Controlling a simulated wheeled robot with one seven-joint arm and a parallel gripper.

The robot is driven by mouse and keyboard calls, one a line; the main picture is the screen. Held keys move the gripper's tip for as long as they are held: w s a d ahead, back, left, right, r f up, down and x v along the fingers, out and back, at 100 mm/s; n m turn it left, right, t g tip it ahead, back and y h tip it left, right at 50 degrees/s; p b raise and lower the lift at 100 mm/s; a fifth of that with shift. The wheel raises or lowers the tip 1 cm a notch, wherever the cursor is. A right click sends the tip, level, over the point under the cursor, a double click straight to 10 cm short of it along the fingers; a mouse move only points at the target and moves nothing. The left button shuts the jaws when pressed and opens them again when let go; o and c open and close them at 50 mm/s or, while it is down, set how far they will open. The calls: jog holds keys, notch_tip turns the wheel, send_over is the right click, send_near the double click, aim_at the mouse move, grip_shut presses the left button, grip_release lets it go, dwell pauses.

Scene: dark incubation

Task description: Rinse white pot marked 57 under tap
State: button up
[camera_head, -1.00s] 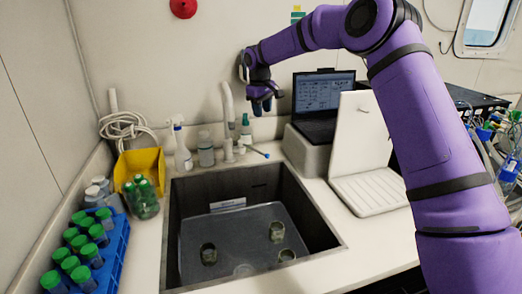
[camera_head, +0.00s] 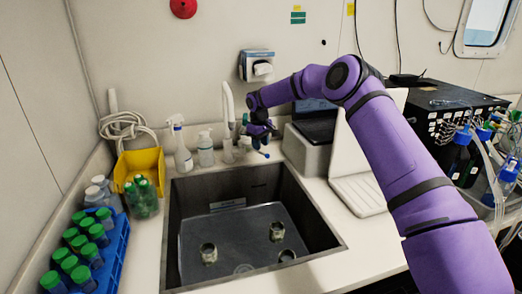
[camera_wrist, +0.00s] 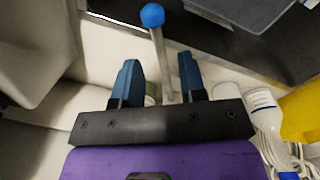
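The white tap (camera_head: 228,108) stands behind the sink (camera_head: 172,232). My gripper (camera_head: 262,134) is low behind the sink, just right of the tap. In the wrist view my gripper (camera_wrist: 160,72) is open, and the lever shows between its blue fingers; I cannot tell whether they touch it. Small jars stand in the sink: left (camera_head: 208,253), back right (camera_head: 277,231) and front right (camera_head: 287,257). No mark 57 is readable on any.
A spray bottle (camera_head: 181,150) and a pump bottle (camera_head: 205,150) stand left of the tap. A yellow bin (camera_head: 140,163) and a blue rack (camera_head: 114,254) of green-capped bottles are at left. Counter right of the sink is clear.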

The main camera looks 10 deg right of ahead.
jog(key=shift+d+f, duration=0.1)
jog(key=shift+f, duration=1.4)
grip_shut()
jog(key=shift+s+a+m, duration=0.25)
jog(key=shift+a+m, duration=0.3)
jog(key=shift+s+a+m, duration=0.25)
jog(key=shift+a+m, duration=0.3)
grip_release()
